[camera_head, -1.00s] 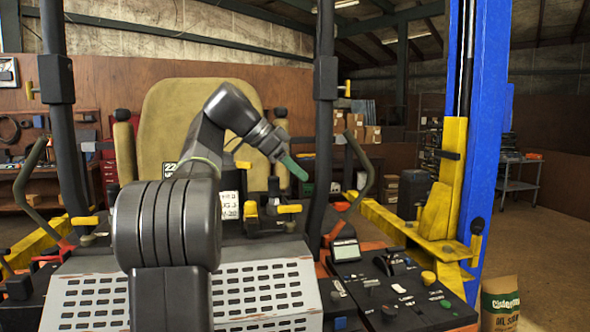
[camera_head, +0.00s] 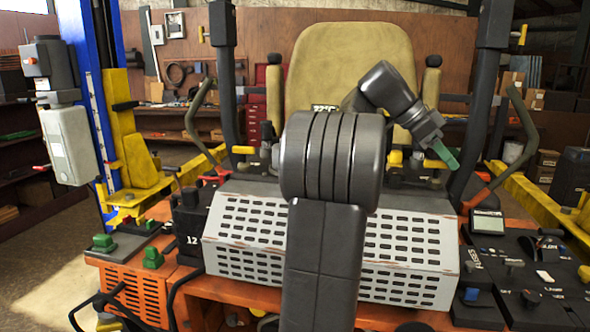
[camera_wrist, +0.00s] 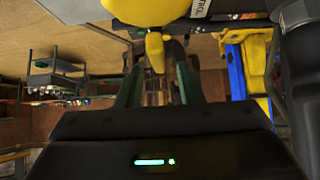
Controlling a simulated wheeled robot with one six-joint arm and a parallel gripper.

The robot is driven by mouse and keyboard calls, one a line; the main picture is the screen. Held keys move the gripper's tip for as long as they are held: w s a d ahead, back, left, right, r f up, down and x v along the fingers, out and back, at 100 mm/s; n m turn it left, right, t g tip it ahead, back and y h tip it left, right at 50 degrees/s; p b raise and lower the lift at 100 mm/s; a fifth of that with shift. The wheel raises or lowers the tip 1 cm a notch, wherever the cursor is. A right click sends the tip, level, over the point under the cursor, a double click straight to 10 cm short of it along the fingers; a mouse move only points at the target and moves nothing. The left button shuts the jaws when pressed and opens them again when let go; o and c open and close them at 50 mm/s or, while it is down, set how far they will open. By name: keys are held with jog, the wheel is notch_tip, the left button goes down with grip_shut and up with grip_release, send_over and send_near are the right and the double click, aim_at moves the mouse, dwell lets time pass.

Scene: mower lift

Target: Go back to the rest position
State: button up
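My gripper (camera_head: 445,158) is at the end of my bent arm, in front of the right side of the mower's tan seat (camera_head: 345,50). Its green fingers point down and to the right, near the right dark upright post. In the wrist view, the two green fingers of my gripper (camera_wrist: 158,90) stand apart with nothing held between them. A yellow knob (camera_wrist: 155,48) shows beyond the fingers. My arm hides part of the white slotted panel and the middle of the mower.
The mower's white slotted panel (camera_head: 245,225) and right control console (camera_head: 530,275) lie near my arm. A blue lift post (camera_head: 98,100) with a grey control box (camera_head: 68,145) stands at left. Open floor shows at lower left.

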aim_at(442, 168)
jog(key=shift+f, duration=1.4)
jog(key=shift+r, duration=0.15)
notch_tip(442, 168, up, 10)
jog(key=shift+f+p, duration=0.2)
jog(key=shift+p, duration=0.1)
notch_tip(442, 168, down, 10)
jog(key=shift+f+b, duration=0.1)
jog(key=shift+b, duration=0.25)
jog(key=shift+w+n+t, duration=0.1)
jog(key=shift+n+t, duration=0.3)
jog(key=shift+n, duration=0.1)
jog(key=shift+r+n+t+b, duration=0.2)
jog(key=shift+n+t+b, duration=0.2)
jog(key=shift+n+t, duration=0.5)
jog(key=shift+w+n+t, duration=0.2)
jog(key=shift+n+t, duration=0.9)
jog(key=shift+n, duration=0.6)
